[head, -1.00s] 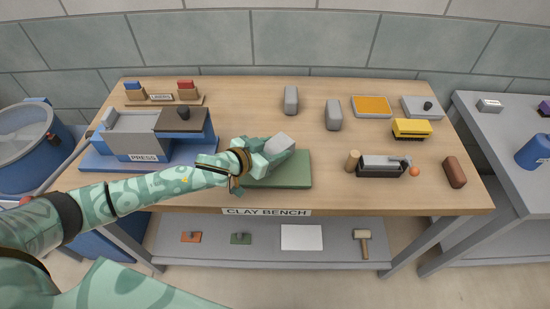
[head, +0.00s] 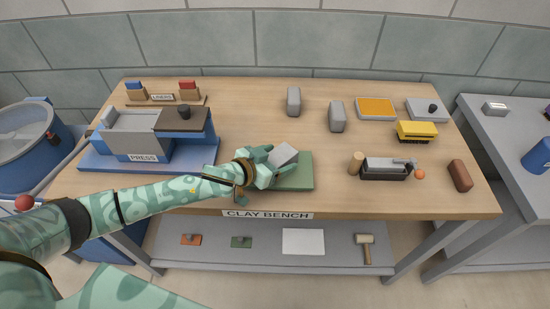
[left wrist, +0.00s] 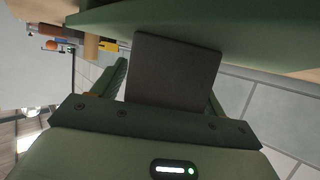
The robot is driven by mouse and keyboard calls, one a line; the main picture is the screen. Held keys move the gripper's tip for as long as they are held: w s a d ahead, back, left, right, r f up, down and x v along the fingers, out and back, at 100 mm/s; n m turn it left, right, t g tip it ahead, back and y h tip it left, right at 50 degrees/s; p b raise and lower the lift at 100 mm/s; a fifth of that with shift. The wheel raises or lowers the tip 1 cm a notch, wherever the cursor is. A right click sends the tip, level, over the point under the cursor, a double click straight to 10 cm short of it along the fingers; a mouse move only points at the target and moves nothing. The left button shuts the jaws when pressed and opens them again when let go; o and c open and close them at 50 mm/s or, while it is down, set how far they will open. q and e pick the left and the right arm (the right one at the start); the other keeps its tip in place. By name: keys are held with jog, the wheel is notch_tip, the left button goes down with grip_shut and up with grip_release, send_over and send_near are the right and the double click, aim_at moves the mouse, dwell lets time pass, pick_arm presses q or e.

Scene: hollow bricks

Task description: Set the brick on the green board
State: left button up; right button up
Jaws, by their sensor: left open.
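A light grey brick (head: 284,154) is at the green board (head: 302,178) near the bench's front edge. In the head view it looks tilted, and the hand hides its lower part. My left gripper (head: 272,166) reaches in from the left, its jaws open around the brick. In the left wrist view the brick (left wrist: 172,72) shows dark between the two fingers (left wrist: 168,90), its far end against the green board (left wrist: 150,18). A gap shows beside the left-hand finger. My right gripper is out of view.
A press (head: 150,140) stands left on the bench. Two grey blocks (head: 293,101) (head: 337,117) stand behind the board. A black mould-like box (head: 384,170), a yellow brush-like item (head: 416,131) and a brown block (head: 459,176) are on the right.

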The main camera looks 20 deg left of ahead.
pick_arm(q)
jog(key=shift+s+r, duration=0.1)
jog(key=shift+r, duration=0.1)
jog(key=p+v, duration=0.2)
jog(key=v, duration=0.9)
jog(key=shift+s+a, duration=0.3)
jog(key=shift+r, duration=0.1)
